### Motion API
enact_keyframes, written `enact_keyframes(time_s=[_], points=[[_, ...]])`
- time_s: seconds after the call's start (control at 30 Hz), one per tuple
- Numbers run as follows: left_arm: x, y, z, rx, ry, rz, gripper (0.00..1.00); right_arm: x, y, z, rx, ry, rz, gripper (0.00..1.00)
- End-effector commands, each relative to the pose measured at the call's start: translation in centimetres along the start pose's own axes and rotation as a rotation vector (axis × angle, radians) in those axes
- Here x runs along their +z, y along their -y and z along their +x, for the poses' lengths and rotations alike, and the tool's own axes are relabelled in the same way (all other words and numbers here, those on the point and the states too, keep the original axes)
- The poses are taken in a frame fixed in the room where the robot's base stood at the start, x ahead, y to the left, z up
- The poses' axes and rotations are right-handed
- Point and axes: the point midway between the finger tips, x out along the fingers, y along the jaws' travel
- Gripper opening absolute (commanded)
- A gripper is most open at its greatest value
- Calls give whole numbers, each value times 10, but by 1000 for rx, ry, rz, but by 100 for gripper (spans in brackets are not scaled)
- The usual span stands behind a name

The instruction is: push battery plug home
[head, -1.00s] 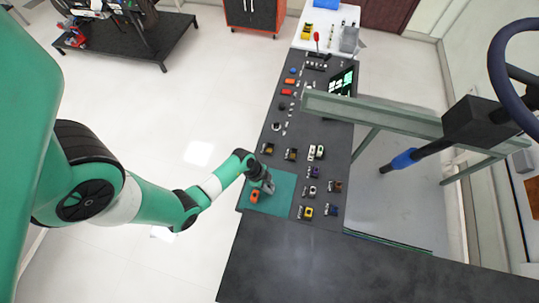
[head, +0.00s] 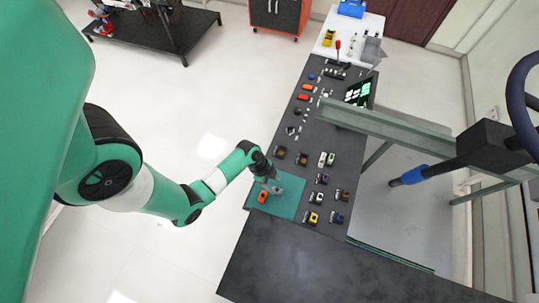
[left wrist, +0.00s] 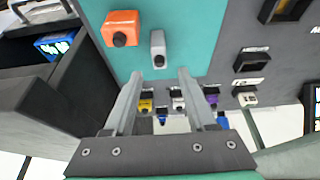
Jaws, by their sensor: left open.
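An orange block with a dark round part (left wrist: 121,30) and a grey-white plug-like piece with a dark end (left wrist: 158,48) are at the teal mat (left wrist: 185,22). I cannot tell for sure which is the battery plug. In the head view the orange block (head: 263,196) is at the mat's left side. My left gripper (head: 272,187) is over the mat, just right of the orange block. In the left wrist view its two fingers (left wrist: 160,74) are apart, and the grey piece shows in line with the gap, apparently not gripped. My right gripper is not in view.
Several small connectors, such as a yellow one (head: 314,218), stand in rows on the dark bench (head: 300,258) beside and beyond the mat. A green-grey beam (head: 385,122) crosses above the bench's right side. A screen (head: 358,92) stands farther back.

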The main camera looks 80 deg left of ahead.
Motion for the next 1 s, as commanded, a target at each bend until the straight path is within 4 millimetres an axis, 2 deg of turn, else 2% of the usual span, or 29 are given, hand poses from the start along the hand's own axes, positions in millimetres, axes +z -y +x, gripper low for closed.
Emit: enact_keyframes(time_s=[0.03, 0.1, 0.3, 0.8, 0.87, 0.9, 0.97, 1.0], points=[[-2, 0, -19, -4, -1, -3, 56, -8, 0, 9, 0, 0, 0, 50], [-2, 1, -35, -4, -1, -3, 56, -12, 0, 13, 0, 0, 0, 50], [-1, 1, -65, -2, -1, -2, 56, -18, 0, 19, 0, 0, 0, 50], [-3, 2, -69, -6, -9, 8, 56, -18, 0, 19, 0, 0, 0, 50], [-15, 10, -72, -33, -43, 38, 56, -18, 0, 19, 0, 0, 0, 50], [-30, 20, -76, -64, -85, 74, 56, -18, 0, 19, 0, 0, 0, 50], [-64, 40, -87, -138, -179, 154, 56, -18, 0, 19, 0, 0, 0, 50], [-94, 55, -100, -204, -262, 222, 56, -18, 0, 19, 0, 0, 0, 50]])
